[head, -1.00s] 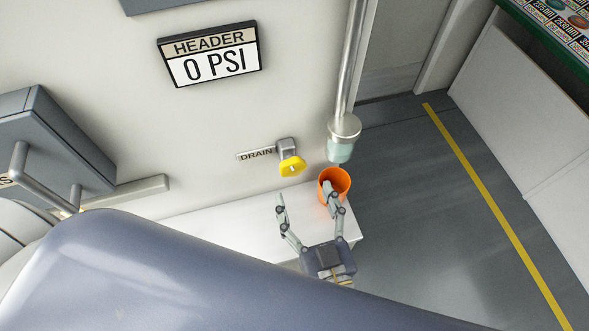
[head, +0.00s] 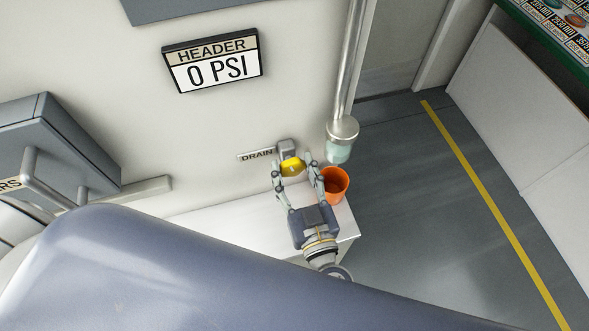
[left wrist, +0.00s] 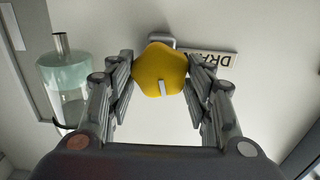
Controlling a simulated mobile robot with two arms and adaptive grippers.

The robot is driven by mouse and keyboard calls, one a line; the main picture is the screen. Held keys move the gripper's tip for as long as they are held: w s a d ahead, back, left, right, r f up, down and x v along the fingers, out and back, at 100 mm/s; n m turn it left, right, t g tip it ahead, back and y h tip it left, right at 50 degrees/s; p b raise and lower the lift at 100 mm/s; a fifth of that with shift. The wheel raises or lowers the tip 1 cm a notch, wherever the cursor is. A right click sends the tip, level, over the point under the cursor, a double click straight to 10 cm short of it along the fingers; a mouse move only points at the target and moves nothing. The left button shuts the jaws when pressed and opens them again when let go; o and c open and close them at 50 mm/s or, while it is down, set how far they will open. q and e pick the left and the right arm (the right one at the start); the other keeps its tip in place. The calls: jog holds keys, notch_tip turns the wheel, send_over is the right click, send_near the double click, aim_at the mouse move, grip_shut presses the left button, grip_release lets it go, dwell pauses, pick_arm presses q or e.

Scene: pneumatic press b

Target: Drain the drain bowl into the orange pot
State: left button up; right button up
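The yellow drain knob (head: 293,168) sits on a grey fitting on the wall beside the DRAIN label (head: 257,154). My left gripper (head: 295,168) is open, with one finger on each side of the knob. The left wrist view shows the knob (left wrist: 160,70) between the fingers, with gaps too small to rule out contact. The clear greenish drain bowl (head: 339,152) hangs at the lower end of the metal pipe; it also shows in the left wrist view (left wrist: 65,72). The orange pot (head: 335,184) stands upright below it, beside the gripper's right finger. My right gripper is not in view.
The pot stands at the right end of a white ledge (head: 240,220) along the wall. A HEADER sign (head: 212,61) reads 0 PSI. A grey box with a handle (head: 62,150) juts out at the left. Open floor (head: 410,230) lies to the right.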

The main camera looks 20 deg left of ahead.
pick_arm(q)
jog(key=shift+n, duration=0.4)
jog(key=n, duration=0.2)
jog(key=shift+n, duration=0.4)
jog(key=n+b, duration=0.1)
jog(key=n, duration=0.4)
jog(key=shift+s+a, duration=0.1)
jog(key=shift+a, duration=0.05)
jog(key=shift+n, duration=0.3)
jog(key=o, duration=1)
